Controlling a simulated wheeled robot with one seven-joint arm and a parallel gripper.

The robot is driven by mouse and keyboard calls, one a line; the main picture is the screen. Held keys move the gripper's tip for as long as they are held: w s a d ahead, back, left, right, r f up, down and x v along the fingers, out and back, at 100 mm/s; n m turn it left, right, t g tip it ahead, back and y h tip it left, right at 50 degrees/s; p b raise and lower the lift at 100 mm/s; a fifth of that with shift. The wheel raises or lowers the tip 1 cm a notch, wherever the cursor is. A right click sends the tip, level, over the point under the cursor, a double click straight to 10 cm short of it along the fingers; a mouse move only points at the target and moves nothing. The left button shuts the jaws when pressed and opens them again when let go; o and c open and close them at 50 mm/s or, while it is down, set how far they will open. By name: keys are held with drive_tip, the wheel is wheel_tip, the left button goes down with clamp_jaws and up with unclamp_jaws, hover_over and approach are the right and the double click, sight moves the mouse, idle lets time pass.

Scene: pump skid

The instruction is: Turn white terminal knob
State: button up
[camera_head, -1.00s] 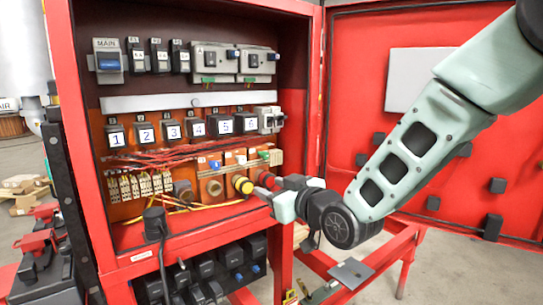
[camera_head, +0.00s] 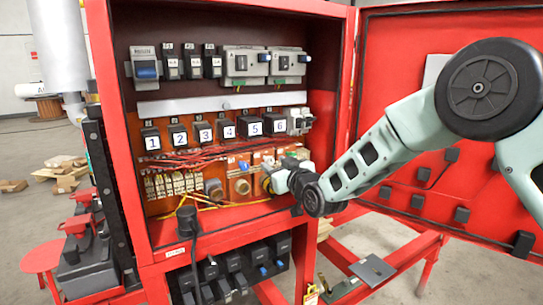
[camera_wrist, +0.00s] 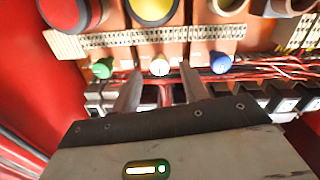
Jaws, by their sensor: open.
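The white terminal knob (camera_wrist: 159,66) sits in the middle of a terminal row in the wrist view, with a green knob (camera_wrist: 102,68) to its left and a blue knob (camera_wrist: 220,62) to its right. My gripper (camera_wrist: 160,74) is open, its two fingers on either side of the white knob's position in the picture. I cannot tell whether they touch it. In the head view my gripper (camera_head: 269,168) is at the lower right of the cabinet's panel, and the white knob is too small and crowded to make out clearly.
Red (camera_wrist: 72,10) and yellow (camera_wrist: 153,8) round buttons lie close beyond the fingers in the wrist view. Red wires (camera_wrist: 250,75) run beside the knobs. The red cabinet's side wall (camera_wrist: 30,60) is at the left. Numbered breakers (camera_head: 227,129) sit above in the head view.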

sight(268, 160)
drive_tip(key=shift+p+x, duration=0.35)
drive_tip(key=shift+x, duration=1.15)
clamp_jaws()
